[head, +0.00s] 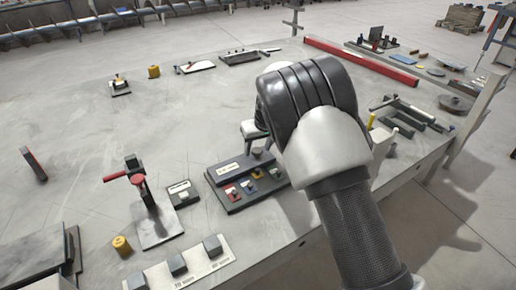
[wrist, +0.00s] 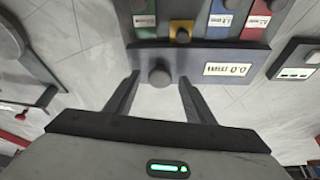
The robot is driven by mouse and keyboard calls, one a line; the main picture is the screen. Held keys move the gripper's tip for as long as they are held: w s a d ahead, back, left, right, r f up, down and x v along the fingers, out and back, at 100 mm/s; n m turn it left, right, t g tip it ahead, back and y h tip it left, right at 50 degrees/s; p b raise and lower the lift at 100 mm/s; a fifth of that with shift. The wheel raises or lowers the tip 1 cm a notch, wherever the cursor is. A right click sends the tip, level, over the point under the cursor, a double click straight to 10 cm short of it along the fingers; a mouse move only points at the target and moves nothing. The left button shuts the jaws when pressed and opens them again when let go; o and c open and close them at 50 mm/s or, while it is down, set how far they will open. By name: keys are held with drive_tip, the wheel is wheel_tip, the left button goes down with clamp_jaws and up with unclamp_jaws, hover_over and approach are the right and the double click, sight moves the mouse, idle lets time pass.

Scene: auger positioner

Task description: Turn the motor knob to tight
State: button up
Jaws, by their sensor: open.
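The motor knob is likely the round dark grey knob (wrist: 160,73) at the edge of the control box (wrist: 205,60), beside a display reading 0.0. In the head view the knob (head: 257,153) is on the far right corner of the box (head: 228,200). My gripper (wrist: 158,77) is open, its two fingers apart on either side of the knob in the wrist view. I cannot tell whether the fingertips are level with the knob or above it; no contact shows. In the head view my arm hides most of my gripper.
The box carries red, blue, yellow and green switches (head: 248,187). A small display unit (head: 182,193) and a red-handled clamp (head: 146,195) stand left of it. Grey blocks (head: 212,247) sit in front. Metal brackets (head: 405,115) lie right of my arm.

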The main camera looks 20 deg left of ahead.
drive_tip(key=shift+f, duration=0.1)
drive_tip(key=c, duration=1.1)
drive_tip(key=shift+o, duration=0.2)
drive_tip(key=shift+s+a+m+p, duration=0.1)
drive_tip(key=shift+m+p, duration=0.6)
drive_tip(key=shift+m+h+p, duration=0.4)
drive_tip(key=shift+m+h, duration=0.1)
drive_tip(key=shift+m, duration=0.4)
drive_tip(key=o, duration=1.1)
drive_tip(key=shift+t, duration=0.3)
drive_tip(key=shift+c, duration=0.2)
